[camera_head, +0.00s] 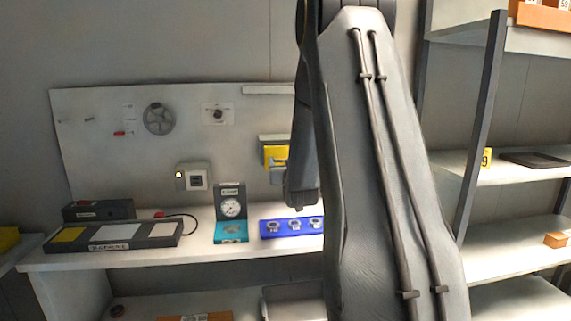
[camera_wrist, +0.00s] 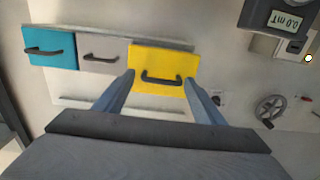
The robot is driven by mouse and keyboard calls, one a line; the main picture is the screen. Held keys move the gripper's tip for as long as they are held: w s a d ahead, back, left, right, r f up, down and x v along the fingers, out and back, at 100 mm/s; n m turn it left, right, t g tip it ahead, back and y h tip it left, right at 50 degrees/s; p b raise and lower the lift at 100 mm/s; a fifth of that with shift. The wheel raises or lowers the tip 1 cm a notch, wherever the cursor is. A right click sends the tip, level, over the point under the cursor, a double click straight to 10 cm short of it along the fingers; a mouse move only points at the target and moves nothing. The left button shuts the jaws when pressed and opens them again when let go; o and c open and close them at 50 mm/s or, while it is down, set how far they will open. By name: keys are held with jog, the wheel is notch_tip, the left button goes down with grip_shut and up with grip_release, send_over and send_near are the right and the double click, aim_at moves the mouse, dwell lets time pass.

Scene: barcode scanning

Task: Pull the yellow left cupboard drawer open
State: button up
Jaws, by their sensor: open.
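The yellow drawer (camera_wrist: 163,63) has a dark bar handle (camera_wrist: 162,80) and is at the right end of a row of drawers in the wrist view. In the head view the yellow drawer (camera_head: 276,155) shows on the wall panel, partly covered by my arm. My gripper (camera_wrist: 160,80) is open, with one finger on each side of the handle in the picture. No contact with the handle shows, and the depth gap is unclear. The yellow front looks larger than its neighbours; I cannot tell whether it stands out from the cupboard.
A grey drawer (camera_wrist: 101,50) and a teal drawer (camera_wrist: 49,47) sit beside the yellow one. Below, the workbench (camera_head: 80,258) holds a gauge stand (camera_head: 231,208), a blue tray (camera_head: 272,228) with round parts and a long dark box (camera_head: 112,238). Shelves (camera_head: 510,165) stand at right.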

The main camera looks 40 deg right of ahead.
jog(key=b+v, duration=0.2)
jog(key=v, duration=0.5)
jog(key=shift+s, duration=0.4)
jog(key=shift+a, duration=0.15)
jog(key=s+a+f+n+g+y, duration=0.1)
jog(key=s+a+f+g+y, duration=0.2)
jog(key=a+f, duration=0.5)
jog(key=s+a+f+n+g+y, duration=0.1)
jog(key=s+a+f+g+y, duration=0.1)
jog(key=a+f+g, duration=0.5)
jog(key=s+a+f+n+g+y, duration=0.1)
jog(key=s+a+f+g, duration=0.1)
jog(key=s+a, duration=0.5)
jog(key=s+a+f+n+g+y, duration=0.1)
jog(key=s+a+f+n+g, duration=0.1)
jog(key=s+a, duration=0.6)
jog(key=s+f+g, duration=0.1)
jog(key=s+f, duration=0.1)
jog(key=s, duration=0.3)
jog(key=shift+s+a+g+y, duration=0.2)
jog(key=shift+s+g+y, duration=0.1)
jog(key=shift+s, duration=0.05)
